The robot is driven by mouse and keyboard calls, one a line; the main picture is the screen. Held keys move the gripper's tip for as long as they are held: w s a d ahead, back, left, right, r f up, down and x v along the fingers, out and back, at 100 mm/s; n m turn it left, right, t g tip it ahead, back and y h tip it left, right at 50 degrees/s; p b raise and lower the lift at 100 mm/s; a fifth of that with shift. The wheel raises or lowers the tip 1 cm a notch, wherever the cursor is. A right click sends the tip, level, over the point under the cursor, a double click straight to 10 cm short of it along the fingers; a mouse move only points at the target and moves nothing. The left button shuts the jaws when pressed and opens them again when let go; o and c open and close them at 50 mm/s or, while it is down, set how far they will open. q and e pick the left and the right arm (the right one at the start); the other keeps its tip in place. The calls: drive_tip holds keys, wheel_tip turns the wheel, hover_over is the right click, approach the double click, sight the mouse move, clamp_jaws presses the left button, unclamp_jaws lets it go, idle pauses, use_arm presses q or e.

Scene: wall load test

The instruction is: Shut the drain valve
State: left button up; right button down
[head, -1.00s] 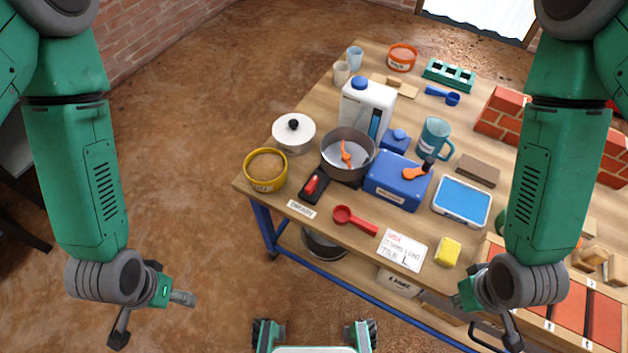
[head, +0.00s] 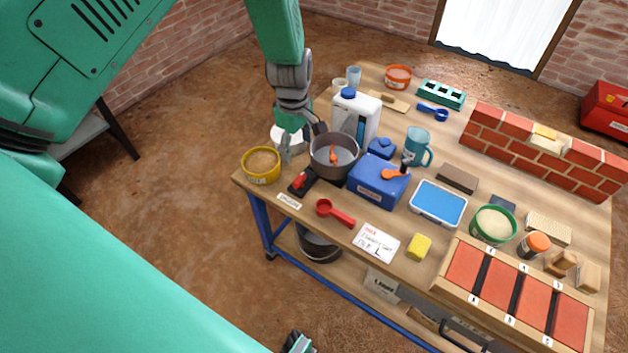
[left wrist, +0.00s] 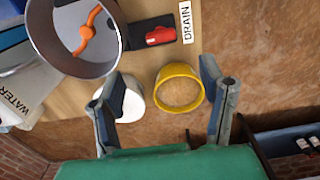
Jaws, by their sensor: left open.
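The drain valve, with a red handle (head: 300,180) on a dark base, sits by the DRAIN label (head: 289,200) near the front left edge of the bench. It also shows in the left wrist view as a red handle (left wrist: 159,36), beside the DRAIN label (left wrist: 187,22). The grey pot (head: 322,161) with an orange paddle (head: 333,154) adjoins it. My left gripper (head: 301,145) is open and empty, above the white lidded pot, behind the valve and apart from its handle. Its open fingers (left wrist: 160,100) show in the left wrist view.
A yellow tub (head: 249,176) stands left of the valve and the white lidded pot (head: 276,137) behind it. A white water jug (head: 366,117) and a blue box (head: 370,190) flank the pot. A red scoop (head: 338,213) lies in front.

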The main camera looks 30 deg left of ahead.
use_arm(q)
hover_over(300, 177)
drive_tip(key=a, duration=0.2)
wheel_tip(300, 177, down, 6)
drive_tip(key=shift+s+d+f+b, duration=0.1)
drive_tip(key=shift+d+f+b, duration=0.05)
drive_tip(key=shift+f+b, duration=0.15)
drive_tip(key=d+f, duration=0.1)
drive_tip(key=f, duration=0.1)
drive_tip(key=d+f, duration=0.2)
drive_tip(key=shift+f+b, duration=0.1)
drive_tip(key=shift+b, duration=0.25)
drive_tip(key=shift+f, duration=0.25)
drive_tip(key=shift+a+f, duration=0.35)
drive_tip(key=shift+a, duration=0.2)
drive_tip(key=shift+a+f, duration=0.3)
drive_tip(key=shift+a, duration=0.4)
drive_tip(key=c, duration=0.5)
drive_tip(key=shift+d+r, duration=0.1)
drive_tip(key=shift+d, duration=0.2)
drive_tip(key=c, duration=0.6)
drive_tip(key=shift+d+r, duration=0.2)
drive_tip(key=shift+d, duration=0.45)
drive_tip(key=shift+c, duration=0.3)
drive_tip(key=shift+a, duration=0.35)
use_arm(e)
drive_tip(key=shift+a+f, duration=0.45)
drive_tip(key=shift+f, duration=0.1)
